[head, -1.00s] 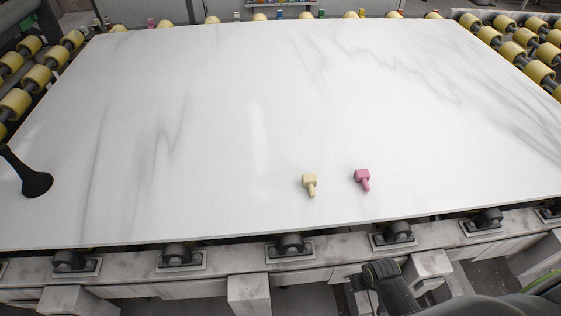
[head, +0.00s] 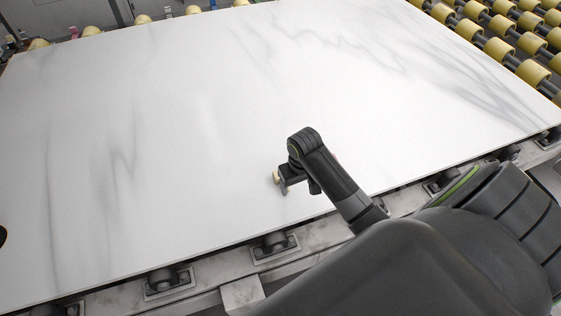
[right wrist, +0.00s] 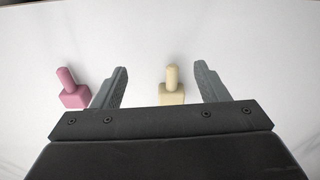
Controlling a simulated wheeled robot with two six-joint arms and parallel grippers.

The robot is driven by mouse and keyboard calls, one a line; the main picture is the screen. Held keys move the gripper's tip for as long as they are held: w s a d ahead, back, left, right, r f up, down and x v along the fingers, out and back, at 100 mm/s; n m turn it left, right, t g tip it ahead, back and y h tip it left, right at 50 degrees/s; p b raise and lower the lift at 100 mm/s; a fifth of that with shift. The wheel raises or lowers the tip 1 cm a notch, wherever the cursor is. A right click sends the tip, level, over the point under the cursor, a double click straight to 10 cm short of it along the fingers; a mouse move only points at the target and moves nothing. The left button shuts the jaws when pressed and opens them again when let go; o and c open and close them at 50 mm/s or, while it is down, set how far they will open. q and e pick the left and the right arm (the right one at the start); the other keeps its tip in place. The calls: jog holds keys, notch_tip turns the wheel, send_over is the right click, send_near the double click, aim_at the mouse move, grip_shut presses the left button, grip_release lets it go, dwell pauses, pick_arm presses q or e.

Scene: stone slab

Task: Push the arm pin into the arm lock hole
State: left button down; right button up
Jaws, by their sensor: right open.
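A cream block with a round peg (right wrist: 172,86) lies on the white stone slab (head: 130,120). In the right wrist view it is between the spread fingers of my right gripper (right wrist: 158,86), closer to the right finger, with gaps on both sides. A similar pink block with a peg (right wrist: 72,90) lies just outside the left finger. In the head view my right gripper (head: 289,183) is low over the slab near its front edge. It hides most of the cream block (head: 277,177). I cannot make out an arm pin or an arm lock hole.
Yellow rollers (head: 533,72) line the back right of the slab. A frame with dark roller mounts (head: 167,281) runs below its front edge. The slab's middle and left are clear. A dark rounded patch (head: 2,236) shows at the left picture edge; I cannot tell what it is.

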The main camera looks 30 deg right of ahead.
jog(key=w+r+g, duration=0.1)
jog(key=w+r, duration=0.8)
jog(key=r, duration=0.2)
jog(key=shift+m, duration=0.4)
jog(key=f+b, duration=1.2)
jog(key=shift+s+d+f, duration=0.1)
jog(key=shift+d+f, duration=0.15)
jog(key=shift+f, duration=0.1)
jog(key=shift+a+f, duration=0.1)
jog(key=shift+f, duration=2.2)
jog(key=c, duration=1.2)
